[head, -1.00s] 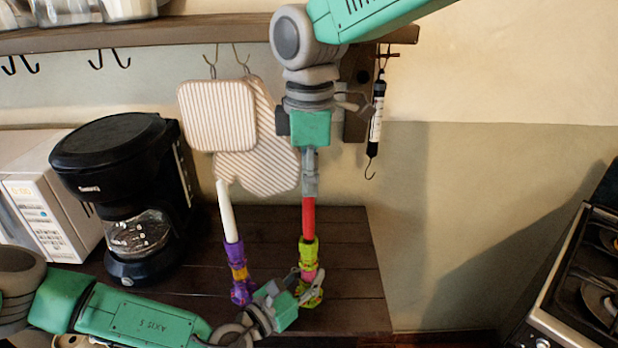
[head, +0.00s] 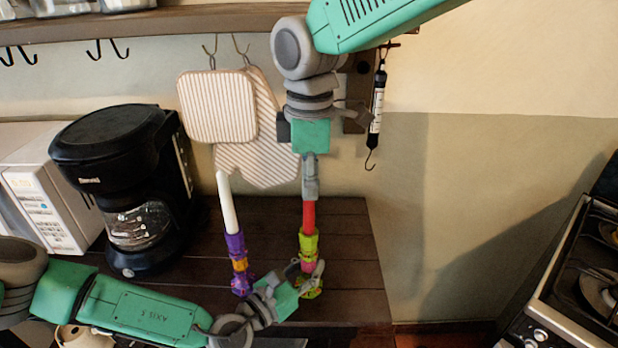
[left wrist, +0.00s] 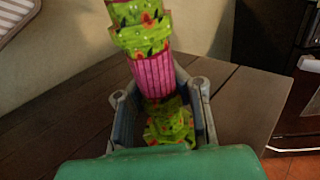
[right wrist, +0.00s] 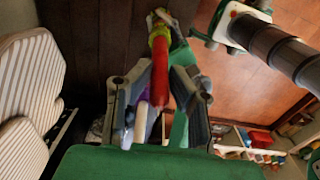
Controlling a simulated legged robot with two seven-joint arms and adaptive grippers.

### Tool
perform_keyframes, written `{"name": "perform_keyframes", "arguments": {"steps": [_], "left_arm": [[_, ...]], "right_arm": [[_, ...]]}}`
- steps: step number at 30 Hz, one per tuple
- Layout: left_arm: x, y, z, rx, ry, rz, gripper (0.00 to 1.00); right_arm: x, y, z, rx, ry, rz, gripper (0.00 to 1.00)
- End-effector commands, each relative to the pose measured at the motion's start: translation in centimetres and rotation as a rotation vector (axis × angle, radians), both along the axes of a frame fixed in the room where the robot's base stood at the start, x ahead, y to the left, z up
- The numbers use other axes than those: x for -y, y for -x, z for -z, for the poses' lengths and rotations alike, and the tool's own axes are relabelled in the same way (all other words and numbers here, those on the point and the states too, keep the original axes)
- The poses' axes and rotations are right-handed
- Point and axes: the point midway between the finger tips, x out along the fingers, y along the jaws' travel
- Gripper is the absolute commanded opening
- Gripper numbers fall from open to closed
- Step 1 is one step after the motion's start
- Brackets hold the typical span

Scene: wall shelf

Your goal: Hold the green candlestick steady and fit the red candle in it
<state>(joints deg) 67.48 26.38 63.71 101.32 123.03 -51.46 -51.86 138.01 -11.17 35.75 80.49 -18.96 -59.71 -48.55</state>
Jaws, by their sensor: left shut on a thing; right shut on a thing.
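The green candlestick (head: 309,243), with pink bands, stands upright near the table's front right. My left gripper (head: 303,273) is shut around its lower part; the pink section (left wrist: 152,75) rises from between the fingers in the left wrist view. The red candle (head: 309,215) is upright, directly above and in line with the candlestick. Its lower end meets the candlestick's top and seems to be inside it, though the depth is hidden. My right gripper (head: 310,192) points down and is shut on the candle's upper part. The red candle (right wrist: 158,75) also shows in the right wrist view.
A purple and orange candlestick (head: 238,262) with a white candle (head: 227,205) stands close on the left. A black coffee maker (head: 125,185) and a white microwave (head: 45,195) are further left. Striped pot holders (head: 217,108) hang behind. The table's right edge is close.

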Motion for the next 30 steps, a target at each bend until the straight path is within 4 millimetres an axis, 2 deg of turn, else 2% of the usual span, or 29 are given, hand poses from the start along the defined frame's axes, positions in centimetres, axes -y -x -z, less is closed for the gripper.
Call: {"name": "perform_keyframes", "arguments": {"steps": [7,8,9,21,26,30], "left_arm": [[0.0,0.0,0.0,0.000,0.000,0.000,0.00],[0.0,0.0,0.0,0.000,0.000,0.000,0.00],[0.0,0.0,0.0,0.000,0.000,0.000,0.00],[0.0,0.0,0.0,0.000,0.000,0.000,0.00],[0.0,0.0,0.0,0.000,0.000,0.000,0.00],[0.0,0.0,0.0,0.000,0.000,0.000,0.00]], "right_arm": [[0.0,0.0,0.6,0.001,0.000,0.000,0.00],[0.0,0.0,0.6,0.001,0.000,0.000,0.26],[0.0,0.0,0.6,0.001,0.000,0.000,0.40],[0.0,-0.1,0.0,0.002,-0.001,0.000,0.40],[0.0,-0.2,-2.5,0.006,-0.002,0.001,0.40],[-0.1,-0.1,-5.6,0.005,-0.002,0.001,0.40]]}}
